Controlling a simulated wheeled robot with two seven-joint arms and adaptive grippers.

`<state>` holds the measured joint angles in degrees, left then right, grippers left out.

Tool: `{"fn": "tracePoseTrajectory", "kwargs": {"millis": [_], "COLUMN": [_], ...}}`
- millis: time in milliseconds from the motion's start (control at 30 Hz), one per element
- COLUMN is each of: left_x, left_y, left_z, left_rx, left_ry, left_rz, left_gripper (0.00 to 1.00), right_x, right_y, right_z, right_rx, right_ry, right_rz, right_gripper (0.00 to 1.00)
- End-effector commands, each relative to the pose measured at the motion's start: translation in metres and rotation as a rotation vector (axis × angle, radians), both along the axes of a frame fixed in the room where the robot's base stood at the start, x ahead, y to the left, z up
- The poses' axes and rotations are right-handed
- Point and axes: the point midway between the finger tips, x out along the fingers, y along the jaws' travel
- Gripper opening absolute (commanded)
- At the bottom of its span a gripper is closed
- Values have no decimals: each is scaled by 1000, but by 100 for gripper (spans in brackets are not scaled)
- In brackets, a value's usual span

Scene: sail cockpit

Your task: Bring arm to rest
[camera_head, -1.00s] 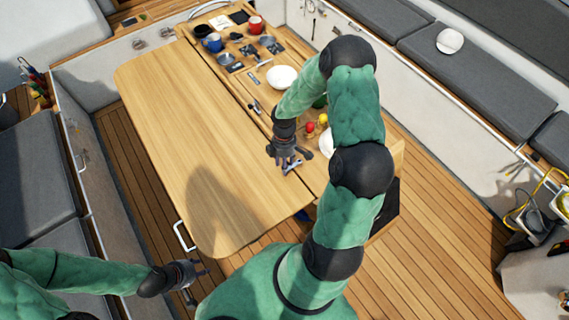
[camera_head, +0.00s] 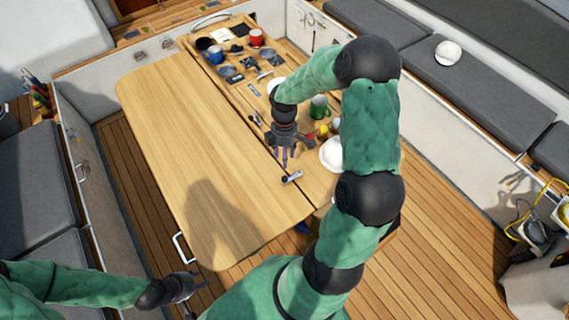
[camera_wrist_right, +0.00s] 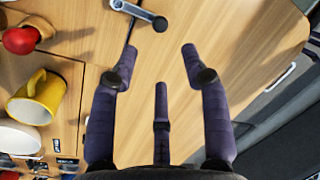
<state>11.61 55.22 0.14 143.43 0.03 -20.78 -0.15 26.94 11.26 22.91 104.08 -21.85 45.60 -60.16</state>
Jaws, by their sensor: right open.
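My right gripper (camera_head: 285,155) is above the right part of the wooden table, near its lengthwise seam. In the right wrist view its fingers (camera_wrist_right: 160,70) are spread with nothing between them. A small grey metal handle with a dark knob (camera_head: 291,177) lies on the table just below the gripper in the head view. It also shows at the top of the wrist view (camera_wrist_right: 143,12), clear of the fingers. My left gripper (camera_head: 188,287) is low at the left, beside the table's near end; its fingers are too small to judge.
A white plate (camera_head: 333,154), a green mug (camera_head: 319,107) and a yellow mug (camera_wrist_right: 38,97) stand close to my right arm. A blue mug (camera_head: 214,56), a red mug (camera_head: 256,38) and several small items fill the far end. The table's left leaf (camera_head: 190,140) is bare.

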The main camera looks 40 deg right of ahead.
Motion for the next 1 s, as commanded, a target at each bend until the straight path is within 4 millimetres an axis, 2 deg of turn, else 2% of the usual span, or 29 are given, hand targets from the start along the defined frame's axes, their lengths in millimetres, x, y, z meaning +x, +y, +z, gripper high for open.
{"fn": "tracePoseTrajectory", "kwargs": {"millis": [200,767,867,1000], "left_x": [0,0,0,0], "left_y": [0,0,0,0], "left_z": [0,1,8,33], "left_rx": [0,0,0,0], "left_ry": [0,0,0,0], "left_rz": [0,0,0,0], "left_gripper": [40,40,40,40], "right_x": [2,2,2,2], "right_y": [-1,-1,-1,-1], "right_z": [12,13,20,46], "right_rx": [0,0,0,0], "right_ry": [0,0,0,0], "right_rz": [0,0,0,0], "right_gripper": [47,47,47,47]}}
